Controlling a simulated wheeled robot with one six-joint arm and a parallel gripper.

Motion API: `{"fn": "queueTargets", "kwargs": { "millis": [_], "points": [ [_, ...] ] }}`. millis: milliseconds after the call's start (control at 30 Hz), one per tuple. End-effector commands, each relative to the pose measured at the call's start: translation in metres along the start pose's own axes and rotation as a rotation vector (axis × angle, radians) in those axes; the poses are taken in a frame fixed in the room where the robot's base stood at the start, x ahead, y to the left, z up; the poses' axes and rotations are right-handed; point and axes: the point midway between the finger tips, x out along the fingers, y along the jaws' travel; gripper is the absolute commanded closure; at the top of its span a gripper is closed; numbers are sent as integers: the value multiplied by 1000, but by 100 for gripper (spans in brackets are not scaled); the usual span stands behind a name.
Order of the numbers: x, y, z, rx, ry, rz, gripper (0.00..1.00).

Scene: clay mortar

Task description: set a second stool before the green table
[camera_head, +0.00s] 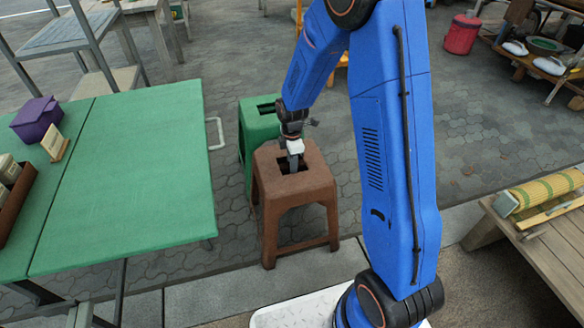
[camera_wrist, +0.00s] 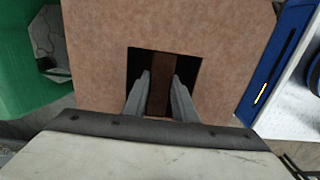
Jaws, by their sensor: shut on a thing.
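A brown stool (camera_head: 297,190) stands upright on the paving to the right of the green table (camera_head: 150,170). A green stool (camera_head: 257,128) stands just behind it, partly hidden by it. My gripper (camera_head: 292,160) reaches down to the brown stool's seat. In the wrist view my gripper (camera_wrist: 160,95) has its two fingers in the square seat opening, shut on a brown bar of the brown stool (camera_wrist: 95,85) between them. The green stool (camera_wrist: 25,85) shows at the left of that view. The stool's feet look to be on or very near the ground; I cannot tell which.
A purple box (camera_head: 37,118), a small card stand (camera_head: 55,145) and a brown tray (camera_head: 14,212) are on the table. A wooden bench (camera_head: 548,245) with a yellow-green roll (camera_head: 545,192) is at the right. A red bucket (camera_head: 462,34) stands farther back. The paving behind the stools is mostly clear.

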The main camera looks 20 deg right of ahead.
Motion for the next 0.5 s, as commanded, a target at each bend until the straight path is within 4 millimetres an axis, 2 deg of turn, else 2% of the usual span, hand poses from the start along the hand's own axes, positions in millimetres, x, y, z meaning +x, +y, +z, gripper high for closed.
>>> {"fn": "queueTargets", "kwargs": {
  "millis": [133, 467, 500],
  "points": [
    [11, 0, 0, 0, 0, 1, 100],
    [13, 1, 0, 0, 0, 2, 100],
    [14, 0, 0, 0, 0, 1, 73]
  ]
}}
